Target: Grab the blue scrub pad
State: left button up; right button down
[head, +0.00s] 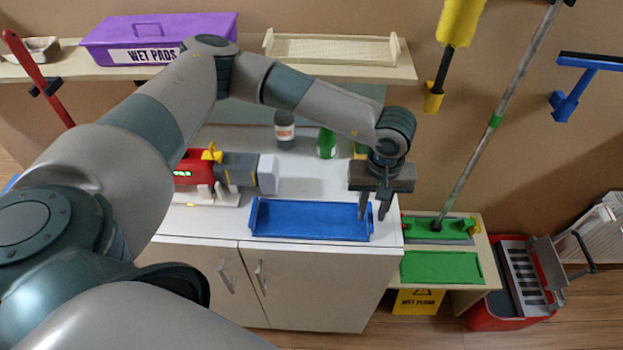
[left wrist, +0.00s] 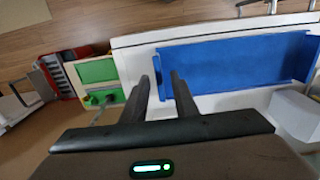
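A blue tray (head: 312,220) lies on the white counter, and its flat inside is all blue. It also shows in the left wrist view (left wrist: 235,62). I cannot make out a separate blue scrub pad in it. My left gripper (head: 373,213) points down at the tray's right end, above the counter. My right gripper is in neither view.
A red and grey device (head: 195,168) and bottles (head: 327,143) stand on the counter. A low side table holds green trays (head: 440,267), with a mop pole (head: 497,110) above. A purple WET PADS box (head: 160,32) sits on the wall shelf. A red bucket (head: 500,317) stands at right.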

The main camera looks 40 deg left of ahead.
pick_arm(q)
jog(key=shift+a+f+p, duration=0.1)
jog(key=shift+f+p, duration=0.35)
jog(key=shift+f, duration=1)
